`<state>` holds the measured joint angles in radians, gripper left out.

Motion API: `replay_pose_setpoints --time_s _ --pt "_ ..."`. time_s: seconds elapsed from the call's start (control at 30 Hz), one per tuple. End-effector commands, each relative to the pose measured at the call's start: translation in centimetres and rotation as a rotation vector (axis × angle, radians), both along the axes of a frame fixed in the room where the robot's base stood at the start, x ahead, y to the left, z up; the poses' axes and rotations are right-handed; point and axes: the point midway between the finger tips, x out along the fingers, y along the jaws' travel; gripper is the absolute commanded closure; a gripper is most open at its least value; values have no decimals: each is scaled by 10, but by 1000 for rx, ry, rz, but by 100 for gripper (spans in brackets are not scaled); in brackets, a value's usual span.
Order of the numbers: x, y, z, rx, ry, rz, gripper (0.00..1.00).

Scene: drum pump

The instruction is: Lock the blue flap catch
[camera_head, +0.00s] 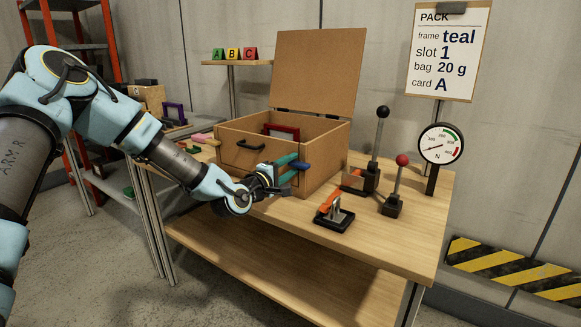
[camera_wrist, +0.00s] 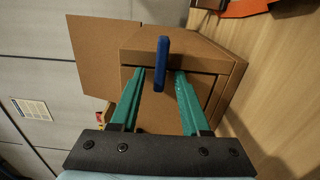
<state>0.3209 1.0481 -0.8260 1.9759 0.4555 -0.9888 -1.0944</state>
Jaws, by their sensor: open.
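The blue flap catch (camera_head: 301,166) is a short bar on the side of the brown box (camera_head: 323,145). In the wrist view the catch (camera_wrist: 161,62) stands upright in the picture, over the edge of a panel outlined by a dark gap. My gripper (camera_head: 293,167) is at this side of the box with its teal fingers open. In the wrist view, the gripper's fingertips (camera_wrist: 160,73) lie to either side of the catch, with gaps showing. I cannot tell whether either finger touches it. The box lid (camera_head: 318,70) stands open.
A red frame (camera_head: 283,131) is inside the box. An orange-handled clamp (camera_head: 333,213), two levers with a black knob (camera_head: 382,112) and a red knob (camera_head: 402,160), and a gauge (camera_head: 441,144) stand to the right. The table (camera_head: 390,245) is bare along its front right.

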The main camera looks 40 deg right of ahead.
Motion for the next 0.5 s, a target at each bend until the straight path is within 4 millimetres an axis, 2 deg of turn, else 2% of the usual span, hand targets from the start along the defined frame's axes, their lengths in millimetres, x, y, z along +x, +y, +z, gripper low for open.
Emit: replay_pose_setpoints --time_s 0.17,0.5 --pt "-4 19 -1 1 0 1 54" --pt "-21 82 -2 2 1 1 54"
